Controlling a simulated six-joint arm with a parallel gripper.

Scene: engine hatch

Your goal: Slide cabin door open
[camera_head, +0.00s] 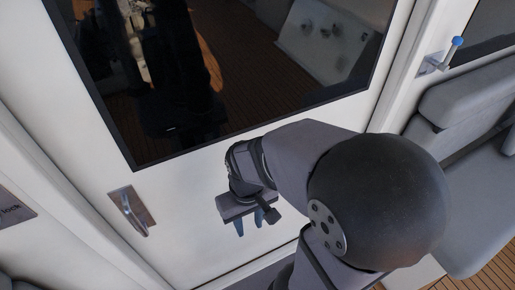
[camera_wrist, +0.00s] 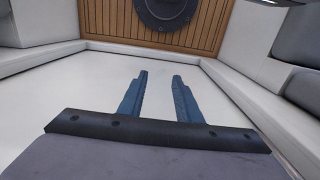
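The white cabin door (camera_head: 185,205) with a dark window (camera_head: 270,65) fills the middle of the head view. A metal door handle (camera_head: 132,211) sits in a recessed plate at the door's lower left. My gripper (camera_head: 250,223) is in front of the lower part of the door, to the right of the handle and apart from it. In the wrist view, the two blue fingers (camera_wrist: 160,78) stand apart with nothing between them. The handle does not show in the wrist view.
A grey cushioned seat (camera_head: 470,170) stands to the right. A lever with a blue knob (camera_head: 456,42) is on the wall at the upper right. Wooden floor (camera_wrist: 120,20) and a dark round object (camera_wrist: 166,8) show in the wrist view.

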